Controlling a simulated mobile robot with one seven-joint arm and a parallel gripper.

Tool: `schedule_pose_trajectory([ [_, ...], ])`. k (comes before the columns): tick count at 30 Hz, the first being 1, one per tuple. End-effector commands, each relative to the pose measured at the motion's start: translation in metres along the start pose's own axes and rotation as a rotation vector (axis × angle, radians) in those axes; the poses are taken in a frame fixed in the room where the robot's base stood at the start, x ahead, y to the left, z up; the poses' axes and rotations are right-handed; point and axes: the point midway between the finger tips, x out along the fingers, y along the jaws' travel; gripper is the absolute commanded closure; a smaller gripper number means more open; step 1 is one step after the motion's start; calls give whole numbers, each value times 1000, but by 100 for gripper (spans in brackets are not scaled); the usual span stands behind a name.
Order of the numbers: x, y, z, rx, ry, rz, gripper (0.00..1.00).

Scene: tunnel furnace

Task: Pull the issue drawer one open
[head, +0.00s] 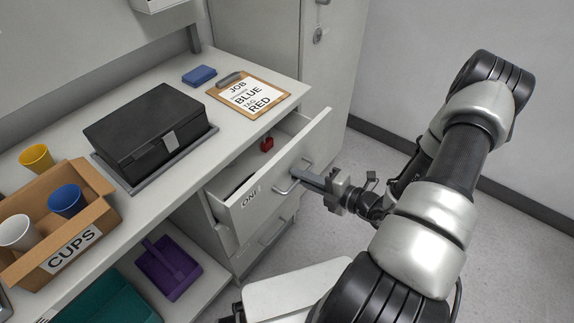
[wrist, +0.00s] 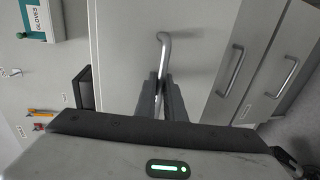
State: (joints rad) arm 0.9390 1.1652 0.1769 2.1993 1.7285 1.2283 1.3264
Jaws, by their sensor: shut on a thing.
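The issue drawer one (head: 265,185), a pale drawer labelled "ONE", stands partly open under the bench top. A small red item (head: 267,144) and a dark item lie inside it. My gripper (head: 308,179) is at the drawer front, shut on the bar handle (head: 283,189). In the wrist view the two dark fingers (wrist: 161,100) close on the metal handle (wrist: 163,45) against the drawer's front face (wrist: 120,50). Part of the handle is hidden between the fingers.
More closed drawers with bar handles (wrist: 231,72) sit below. On the bench are a black box (head: 145,130), a clipboard (head: 248,96) reading "JOB BLUE TAG RED", a blue block (head: 199,75) and a cardboard cups box (head: 105,190). A purple dustpan (head: 168,268) lies on the lower shelf.

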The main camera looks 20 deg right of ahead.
Motion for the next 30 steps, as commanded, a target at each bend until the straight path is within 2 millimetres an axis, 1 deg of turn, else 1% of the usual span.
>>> schedule_pose_trajectory([
  [1, -12, -1, 1, 3, -5, -1, 100],
  [3, -24, -3, 1, 2, -5, -1, 100],
  [18, -113, -23, 1, 0, -3, 0, 100],
  [24, -139, -28, 0, 0, -2, 1, 100],
  [30, -154, -32, 0, 0, 0, 1, 100],
])
